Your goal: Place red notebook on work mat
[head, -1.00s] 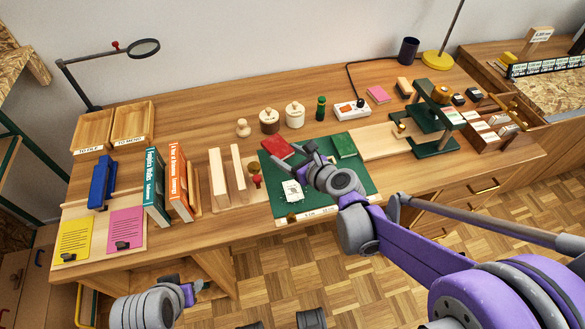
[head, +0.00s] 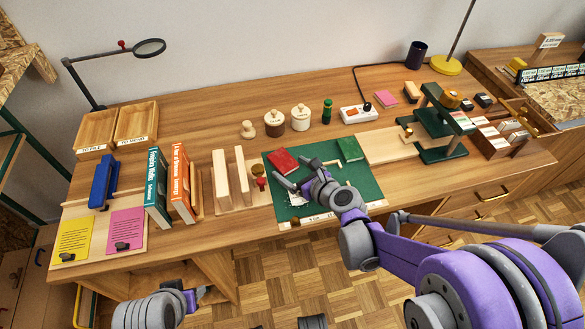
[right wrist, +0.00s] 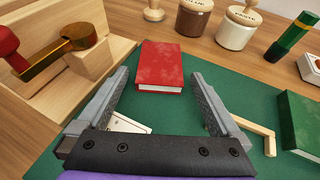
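The red notebook (head: 283,160) lies, seemingly flat, on the green work mat (head: 368,186), at its back left part. In the right wrist view the notebook (right wrist: 160,68) shows straight ahead, just beyond the fingertips. My right gripper (head: 293,175) is over the mat on the near side of the notebook. In the wrist view this gripper (right wrist: 160,82) is open, with nothing between its fingers and a gap to the notebook. My left gripper (head: 198,293) is low in front of the desk, away from the mat; its fingers are too small to read.
A green notebook (head: 350,149) lies on the mat's back right. A white card (right wrist: 128,123) is partly hidden under my right gripper. A wooden stand with a red-knobbed tool (right wrist: 75,45) borders the mat's left. Lidded pots (head: 301,117) stand behind.

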